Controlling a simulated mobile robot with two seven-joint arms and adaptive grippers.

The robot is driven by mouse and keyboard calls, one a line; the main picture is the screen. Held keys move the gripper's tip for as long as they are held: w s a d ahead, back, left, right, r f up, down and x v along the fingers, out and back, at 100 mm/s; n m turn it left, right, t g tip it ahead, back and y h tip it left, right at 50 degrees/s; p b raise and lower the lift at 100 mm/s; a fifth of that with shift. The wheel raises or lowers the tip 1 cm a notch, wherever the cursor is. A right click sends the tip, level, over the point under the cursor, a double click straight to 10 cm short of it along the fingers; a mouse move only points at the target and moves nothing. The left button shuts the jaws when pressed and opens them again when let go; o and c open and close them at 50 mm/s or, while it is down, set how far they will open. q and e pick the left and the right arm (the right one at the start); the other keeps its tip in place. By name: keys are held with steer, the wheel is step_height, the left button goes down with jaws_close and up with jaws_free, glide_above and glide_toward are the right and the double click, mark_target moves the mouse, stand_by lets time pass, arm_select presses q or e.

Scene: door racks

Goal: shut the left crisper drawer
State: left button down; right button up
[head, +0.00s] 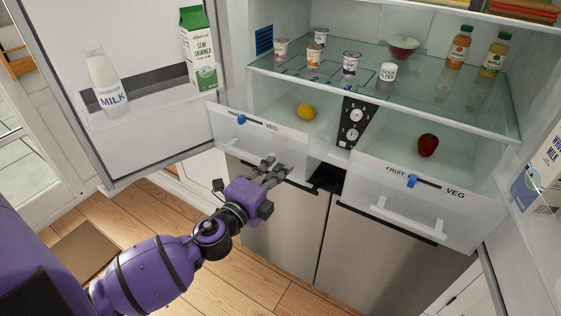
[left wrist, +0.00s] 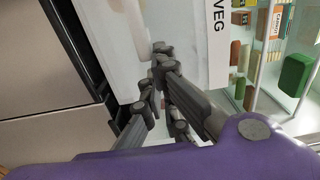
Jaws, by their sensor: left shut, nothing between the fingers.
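The left crisper drawer (head: 230,130) has a clear front with a blue slider and the word VEG, and a lemon (head: 306,111) lies inside. Its front stands out from the fridge, so it looks partly open. My left gripper (head: 275,171) is shut and empty at the lower part of this front, by the handle area, which it partly hides. In the left wrist view the gripper fingers (left wrist: 155,75) are close to the pale drawer front (left wrist: 125,40); I cannot tell if they touch. My right gripper is in neither view.
The right crisper drawer (head: 380,205), holding a red fruit (head: 428,145), also stands out. The open fridge door (head: 130,35) at left carries a milk bottle (head: 107,82) and a green carton (head: 198,48). A glass shelf (head: 430,105) with cups and bottles is above.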

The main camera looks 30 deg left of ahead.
mark_target(287, 157)
arm_select(q)
steer(key=shift+w+d, duration=0.1)
steer(key=shift+w, duration=1.05)
steer(key=shift+w, duration=0.6)
steer(key=w+b, duration=0.1)
steer(key=w, duration=0.5)
steer(key=w+d+b, duration=0.1)
steer(key=w, duration=0.6)
steer(key=w+b, duration=0.1)
steer(key=w, duration=0.6)
steer(key=shift+w+d+f, duration=0.1)
steer(key=shift+w+d, duration=0.05)
steer(key=shift+d, duration=0.25)
steer(key=shift+w, duration=0.5)
steer(key=shift+r, duration=0.3)
